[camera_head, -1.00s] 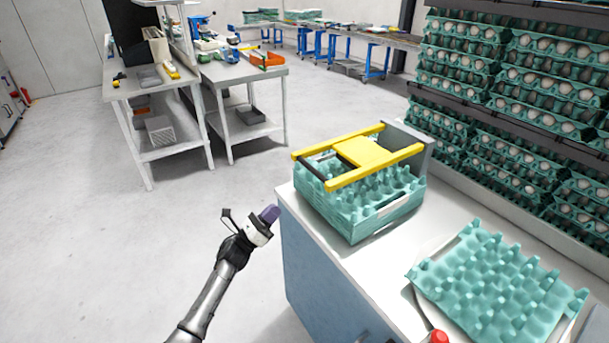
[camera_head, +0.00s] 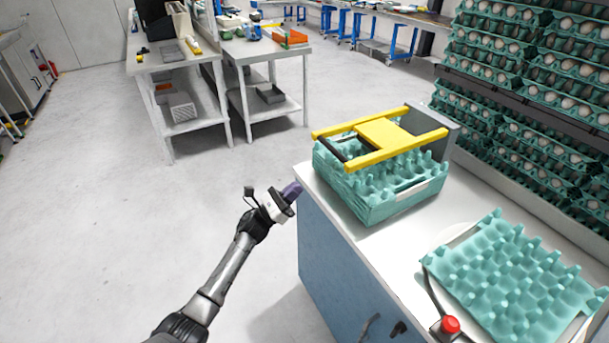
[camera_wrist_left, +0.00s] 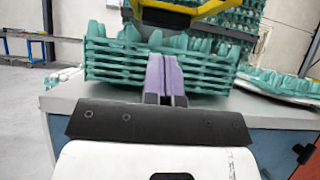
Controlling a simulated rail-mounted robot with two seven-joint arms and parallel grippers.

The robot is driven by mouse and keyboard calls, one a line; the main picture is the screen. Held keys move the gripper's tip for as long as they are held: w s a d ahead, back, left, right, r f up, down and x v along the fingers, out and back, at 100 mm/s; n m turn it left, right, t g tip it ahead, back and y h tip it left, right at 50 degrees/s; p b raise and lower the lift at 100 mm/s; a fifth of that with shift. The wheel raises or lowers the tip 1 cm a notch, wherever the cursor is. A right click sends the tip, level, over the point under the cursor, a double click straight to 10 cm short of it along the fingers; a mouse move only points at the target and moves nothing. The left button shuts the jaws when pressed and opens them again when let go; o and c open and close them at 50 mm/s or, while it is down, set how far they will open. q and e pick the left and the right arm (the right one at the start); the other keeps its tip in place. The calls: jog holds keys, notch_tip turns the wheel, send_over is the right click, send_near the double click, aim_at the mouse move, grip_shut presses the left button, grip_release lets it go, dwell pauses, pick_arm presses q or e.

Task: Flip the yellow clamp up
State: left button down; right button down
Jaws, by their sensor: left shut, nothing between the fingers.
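The yellow clamp (camera_head: 386,133) lies flat over a stack of green egg trays (camera_head: 372,207) on the white-topped counter. Its dark crossbar (camera_head: 331,148) is at the left end, and a grey upright plate stands at its right end. My left gripper (camera_head: 292,190) is left of the counter's edge, lower than the clamp and apart from it. Its purple fingers are shut together with nothing between them. In the left wrist view the fingers (camera_wrist_left: 165,77) point at the tray stack (camera_wrist_left: 110,61), with the clamp's dark bar (camera_wrist_left: 190,20) above. My right gripper is not in view.
A loose green egg tray (camera_head: 510,272) lies on the counter at right, near a red button (camera_head: 450,325). Shelves of egg trays (camera_head: 560,75) stand behind the counter. Metal worktables (camera_head: 265,50) stand at the back left. The floor left of the counter is clear.

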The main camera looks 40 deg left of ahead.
pick_arm(q)
jog(key=s+r+x, duration=0.1)
jog(key=r+x, duration=0.1)
jog(key=x, duration=1)
jog(key=shift+s+a, duration=0.2)
jog(key=shift+s, duration=0.1)
jog(key=shift+r, duration=0.2)
